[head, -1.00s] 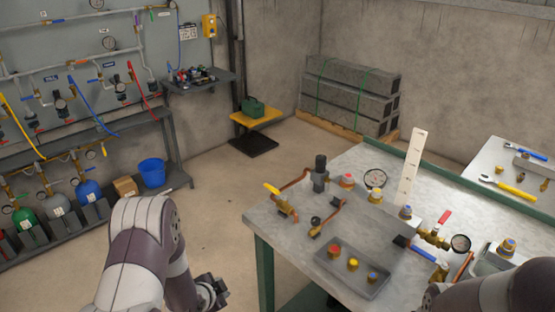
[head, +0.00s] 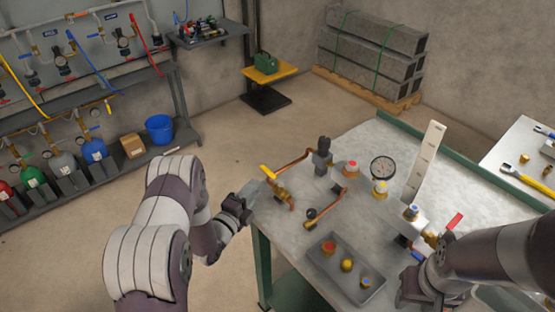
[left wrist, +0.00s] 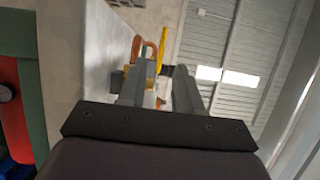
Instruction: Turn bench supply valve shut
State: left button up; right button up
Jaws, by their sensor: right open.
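The bench supply valve, with a yellow lever (head: 267,172) and a brass body (head: 283,194), sits at the bench's left edge on copper pipe. My left gripper (head: 246,191) is just left of the valve, around lever height. In the left wrist view its two fingers (left wrist: 158,82) stand apart with a gap and nothing clearly held. The yellow lever (left wrist: 163,48) shows beyond the fingertips there; whether they touch it I cannot tell. My right gripper (head: 415,290) is low over the bench's right side, open, its fingertips mostly hidden.
The bench top (head: 370,215) carries a pressure gauge (head: 383,167), a tall white scale plate (head: 424,160) and a grey tray (head: 346,270) with coloured caps. A red-handled valve (head: 454,221) is near my right arm. Open floor lies left of the bench.

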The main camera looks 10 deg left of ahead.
aim_at(266, 173)
pick_arm(q)
jog(key=x, duration=0.3)
jog(key=shift+w+d+r+p, duration=0.15)
jog(key=shift+w+r+p, duration=0.05)
jog(key=shift+r+p, duration=0.15)
jog(key=x, duration=0.7)
jog(key=shift+f+p, duration=0.3)
jog(key=shift+p, duration=0.05)
jog(key=shift+w+r, duration=0.1)
jog(key=shift+w, duration=0.05)
pick_arm(e)
jog(key=shift+s+a+r, duration=0.1)
jog(key=shift+s+r, duration=0.2)
jog(key=shift+r, duration=0.6)
pick_arm(q)
jog(key=shift+c, duration=0.3)
grip_shut()
